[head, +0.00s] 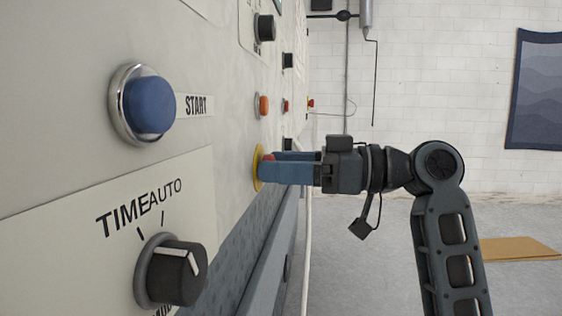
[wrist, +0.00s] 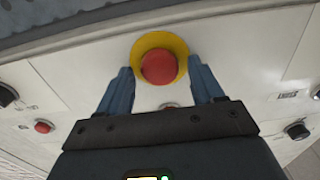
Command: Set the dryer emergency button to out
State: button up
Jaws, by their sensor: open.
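The emergency button is a red mushroom cap (wrist: 159,67) on a round yellow plate (wrist: 178,46), seen in the wrist view at the top middle. In the head view its yellow plate (head: 258,168) shows edge-on on the panel, and a bit of the red cap (head: 268,157) shows between the fingers. My gripper (head: 270,168) has blue fingers that reach to the panel at the button. In the wrist view my gripper (wrist: 160,80) is open, with one finger on each side of the red cap. I cannot tell whether the fingers touch it.
The panel also carries a blue START button (head: 150,105), a black TIME/AUTO knob (head: 175,272), an orange button (head: 263,106) and a black knob (head: 264,27). In the wrist view a smaller red button (wrist: 43,127) is at left. Open floor lies right of the panel.

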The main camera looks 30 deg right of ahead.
jog(key=shift+w+a, duration=0.1)
jog(key=shift+a, duration=0.05)
jog(key=shift+c, duration=0.2)
grip_shut()
dwell(0.4)
